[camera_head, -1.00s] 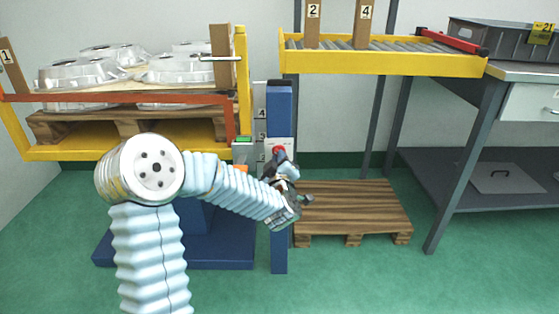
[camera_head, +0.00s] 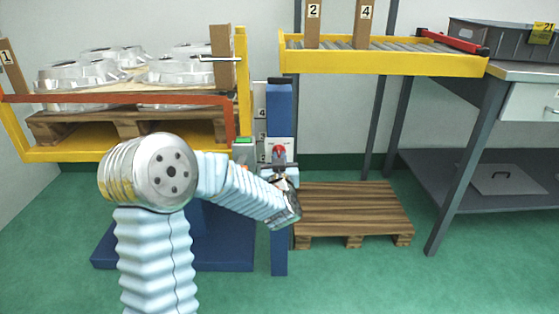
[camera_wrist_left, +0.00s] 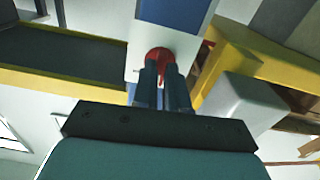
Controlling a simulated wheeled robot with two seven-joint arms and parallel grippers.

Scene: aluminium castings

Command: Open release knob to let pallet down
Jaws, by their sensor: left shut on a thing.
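The red release knob (camera_head: 279,151) is on a white plate on the blue post (camera_head: 279,108). It also shows in the left wrist view (camera_wrist_left: 160,53), between the fingertips. My left gripper (camera_head: 279,165) reaches up to the knob from below and is shut on it; the fingers show in the wrist view (camera_wrist_left: 162,72) and partly hide the knob. The raised wooden pallet (camera_head: 75,127) carries several aluminium castings (camera_head: 92,71) at the left, within the yellow frame (camera_head: 130,153). My right gripper is out of view.
A grey box with a green top (camera_head: 243,150) stands close left of the knob. An empty wooden pallet (camera_head: 352,208) lies on the floor to the right. A yellow roller conveyor (camera_head: 385,63) is above it, and a workbench (camera_head: 520,72) stands farther right.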

